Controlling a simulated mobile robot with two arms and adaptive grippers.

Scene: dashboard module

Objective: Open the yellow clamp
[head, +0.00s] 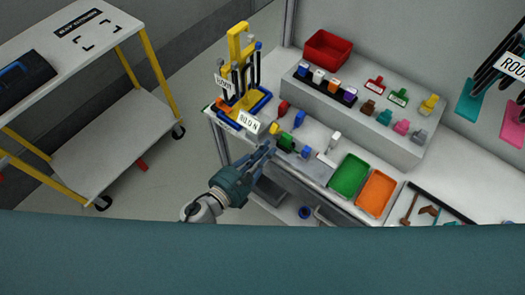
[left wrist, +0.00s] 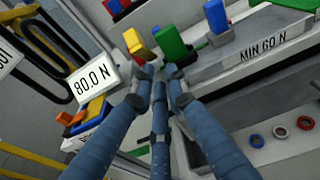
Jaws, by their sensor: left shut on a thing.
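The small yellow clamp (head: 275,129) stands at the near left edge of the bench, beside a green clamp (head: 286,142). In the left wrist view the yellow clamp (left wrist: 136,44) is just beyond my fingertips, with the green clamp (left wrist: 169,40) to its right. My left gripper (head: 265,149) reaches in from the left at the bench edge. Its fingers (left wrist: 160,80) are drawn close together, with the tips at the yellow clamp's lower end. The exact contact is hidden by the fingers. My right gripper is not in view.
A yellow stand (head: 239,65) with force labels is on the bench's left corner. Blue clamps (head: 299,119) stand close by. Green (head: 348,174) and orange (head: 376,191) trays lie to the right. A grey raised shelf (head: 376,134) holds more clamps. A cart (head: 70,55) stands at far left.

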